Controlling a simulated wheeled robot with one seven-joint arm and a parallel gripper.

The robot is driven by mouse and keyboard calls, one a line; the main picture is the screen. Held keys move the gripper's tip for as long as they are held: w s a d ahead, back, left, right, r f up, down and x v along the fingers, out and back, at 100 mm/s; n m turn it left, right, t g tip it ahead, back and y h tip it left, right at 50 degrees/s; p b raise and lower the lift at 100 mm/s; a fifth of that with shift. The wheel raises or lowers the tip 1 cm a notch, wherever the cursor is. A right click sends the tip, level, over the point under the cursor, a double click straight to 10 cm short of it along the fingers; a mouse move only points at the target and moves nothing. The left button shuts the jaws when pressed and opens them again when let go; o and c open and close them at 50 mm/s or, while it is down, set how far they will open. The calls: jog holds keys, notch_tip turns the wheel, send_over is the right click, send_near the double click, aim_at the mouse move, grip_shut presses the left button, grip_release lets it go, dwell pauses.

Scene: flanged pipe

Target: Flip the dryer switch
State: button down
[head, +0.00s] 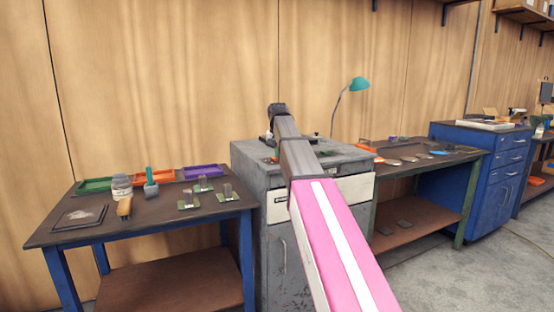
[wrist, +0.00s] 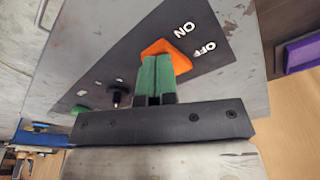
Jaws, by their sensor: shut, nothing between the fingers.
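The orange dryer switch (wrist: 180,60) sits on a dark panel (wrist: 130,58) beside the white words ON and OFF. My gripper (wrist: 156,64) has green fingers, shut together with nothing between them. Their tips overlap the lower edge of the switch in the wrist view. I cannot tell whether they touch it, and the fingers hide part of it. In the head view my arm reaches over the grey metal cabinet (head: 252,185), and the switch cannot be made out there.
A black knob (wrist: 119,92) and a small green part (wrist: 81,110) are on the same panel. A green-legged bench (head: 420,200) and a blue drawer cabinet (head: 480,180) stand right.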

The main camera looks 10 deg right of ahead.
jog(key=shift+f, duration=0.2)
dwell(0.3)
jog(key=shift+r, duration=3.45)
